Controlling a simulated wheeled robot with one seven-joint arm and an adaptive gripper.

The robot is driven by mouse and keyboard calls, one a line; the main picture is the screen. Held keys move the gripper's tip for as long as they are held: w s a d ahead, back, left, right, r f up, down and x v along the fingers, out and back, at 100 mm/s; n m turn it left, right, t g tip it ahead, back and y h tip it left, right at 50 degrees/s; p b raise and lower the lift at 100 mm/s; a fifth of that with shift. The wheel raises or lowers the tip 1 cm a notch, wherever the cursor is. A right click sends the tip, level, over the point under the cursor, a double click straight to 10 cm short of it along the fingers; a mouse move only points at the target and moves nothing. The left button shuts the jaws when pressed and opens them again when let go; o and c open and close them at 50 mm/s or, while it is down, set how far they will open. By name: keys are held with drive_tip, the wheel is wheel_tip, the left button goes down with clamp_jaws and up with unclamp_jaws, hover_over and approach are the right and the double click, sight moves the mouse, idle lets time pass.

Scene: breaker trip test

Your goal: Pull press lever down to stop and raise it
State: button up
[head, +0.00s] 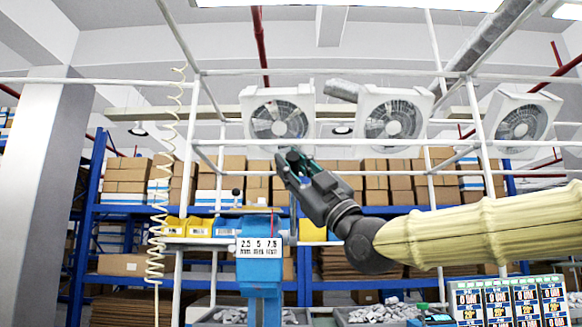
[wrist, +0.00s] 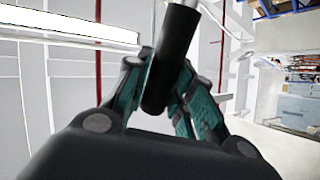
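The blue press (head: 259,268) stands in the lower middle of the head view, with a white number label on its front. My gripper (head: 290,160) is raised above it and a little to the right, its fingers pointing up and left. In the wrist view, the press lever shows as a black cylindrical grip (wrist: 170,65) on a pale metal rod. The lever's grip lies between the teal finger pads of my gripper (wrist: 160,80), which appear closed against both sides. In the head view the lever's grip is hard to make out at the gripper.
Several display panels (head: 508,301) stand at the lower right. A coiled cable (head: 159,210) hangs at left. White frame posts surround the station.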

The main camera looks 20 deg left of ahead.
drive_tip(key=o, duration=0.4)
drive_tip(key=shift+f, duration=0.15)
drive_tip(key=shift+o, duration=0.2)
drive_tip(key=v, duration=1.2)
drive_tip(key=shift+s, duration=0.1)
